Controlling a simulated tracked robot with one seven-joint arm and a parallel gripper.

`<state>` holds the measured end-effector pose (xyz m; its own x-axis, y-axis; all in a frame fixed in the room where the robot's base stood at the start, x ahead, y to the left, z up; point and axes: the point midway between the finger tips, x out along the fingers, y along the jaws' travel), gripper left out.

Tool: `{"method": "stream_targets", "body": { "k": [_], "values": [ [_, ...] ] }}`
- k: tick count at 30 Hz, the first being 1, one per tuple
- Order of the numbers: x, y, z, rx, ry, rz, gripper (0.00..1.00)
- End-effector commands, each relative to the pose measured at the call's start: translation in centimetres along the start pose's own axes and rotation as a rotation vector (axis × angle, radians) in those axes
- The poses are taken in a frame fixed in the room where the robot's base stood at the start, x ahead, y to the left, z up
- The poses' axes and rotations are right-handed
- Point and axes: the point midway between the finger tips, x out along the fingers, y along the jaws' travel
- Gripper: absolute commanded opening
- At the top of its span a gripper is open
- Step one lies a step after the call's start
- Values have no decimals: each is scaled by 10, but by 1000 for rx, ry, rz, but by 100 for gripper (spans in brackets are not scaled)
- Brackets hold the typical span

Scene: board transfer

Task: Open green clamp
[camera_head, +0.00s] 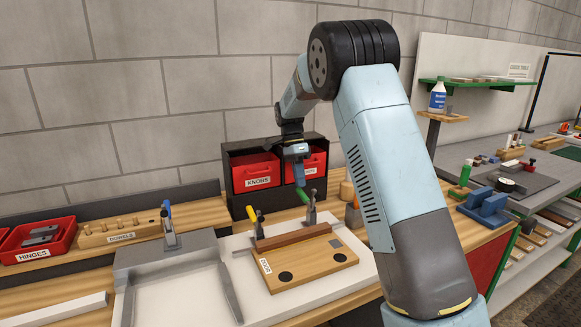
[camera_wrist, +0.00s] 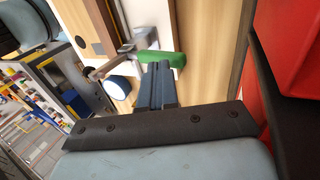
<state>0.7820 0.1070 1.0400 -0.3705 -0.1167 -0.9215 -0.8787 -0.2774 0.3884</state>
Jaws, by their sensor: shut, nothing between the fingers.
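The green clamp (camera_head: 311,211) stands at the back right of the door board (camera_head: 318,268), at the right end of a brown wooden bar lying on the board. Its green handle (camera_head: 304,196) sticks up and tilts to the left. My gripper (camera_head: 300,181) points down just above the handle, with its fingers together and nothing between them. In the wrist view the green handle (camera_wrist: 166,58) lies right at the tips of my blue fingers (camera_wrist: 157,78). I cannot tell whether they touch.
A yellow-handled clamp (camera_head: 258,222) stands left of the green one, and a blue-handled clamp (camera_head: 168,228) stands further left. Red bins (camera_head: 254,173) in a black rack stand close behind my gripper. A bottle and wooden blocks stand to the right.

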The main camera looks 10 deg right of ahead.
Motion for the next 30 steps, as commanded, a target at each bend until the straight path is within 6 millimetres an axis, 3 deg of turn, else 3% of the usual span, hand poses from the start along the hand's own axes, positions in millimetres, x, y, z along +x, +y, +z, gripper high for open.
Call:
{"method": "stream_targets", "body": {
  "k": [7,21,30],
  "values": [
    [-30,20,-2,3,-1,-3,0],
    [-86,-24,-4,4,-2,-2,0],
    [-106,-38,-4,4,-2,-1,0]
  ]
}}
